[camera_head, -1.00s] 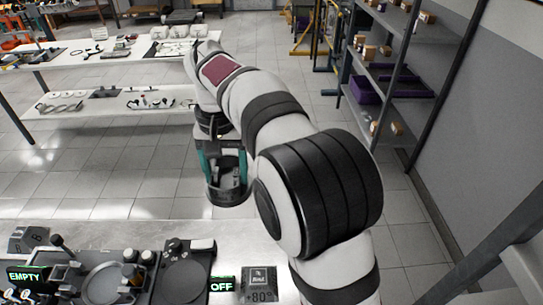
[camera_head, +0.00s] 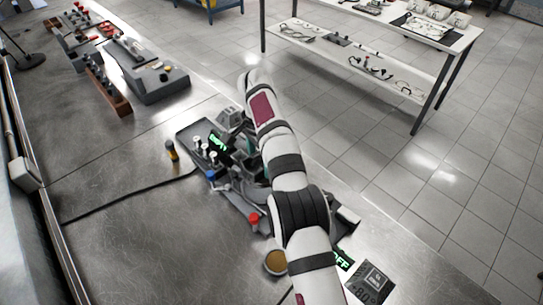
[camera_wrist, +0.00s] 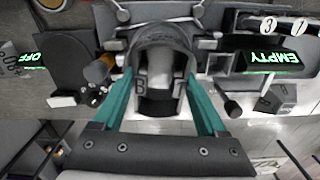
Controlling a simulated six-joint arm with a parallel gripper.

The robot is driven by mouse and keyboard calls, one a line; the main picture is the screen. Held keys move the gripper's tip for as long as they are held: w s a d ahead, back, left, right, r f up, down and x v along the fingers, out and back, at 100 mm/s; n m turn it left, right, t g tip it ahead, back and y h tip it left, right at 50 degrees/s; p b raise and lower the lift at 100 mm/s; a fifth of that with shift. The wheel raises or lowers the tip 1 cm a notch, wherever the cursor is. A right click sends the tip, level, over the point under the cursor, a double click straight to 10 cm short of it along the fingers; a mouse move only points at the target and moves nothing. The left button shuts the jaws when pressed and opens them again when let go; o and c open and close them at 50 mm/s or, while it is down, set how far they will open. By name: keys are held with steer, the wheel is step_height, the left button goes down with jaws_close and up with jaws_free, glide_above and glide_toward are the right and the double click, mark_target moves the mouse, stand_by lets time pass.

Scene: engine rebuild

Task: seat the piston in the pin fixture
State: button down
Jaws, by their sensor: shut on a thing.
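The piston (camera_wrist: 163,48) is a dark grey cup-shaped part in the middle of the wrist view, with letters on its inner face. My gripper (camera_wrist: 160,75) is shut on it, with one teal finger on each side. Below it lies the pin fixture, a dark grey unit with a green EMPTY display (camera_wrist: 272,61); its display also shows in the head view (camera_head: 217,143). In the head view my arm covers most of the piston and fingers. I cannot tell whether the piston touches the fixture.
A green OFF display (camera_wrist: 32,61) stands at the other end of the unit. Small knobs and a red-capped part (camera_head: 253,220) surround it. A black cable (camera_head: 125,197) crosses the metal bench. A grey tool unit (camera_head: 150,78) stands further back. The bench left of the fixture is mostly clear.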

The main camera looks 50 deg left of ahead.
steer(key=shift+f, duration=2.5)
steer(key=shift+a+f, duration=0.1)
steer(key=shift+f, duration=0.85)
stand_by(0.5)
jaws_free()
stand_by(0.4)
steer(key=shift+r, duration=3.1)
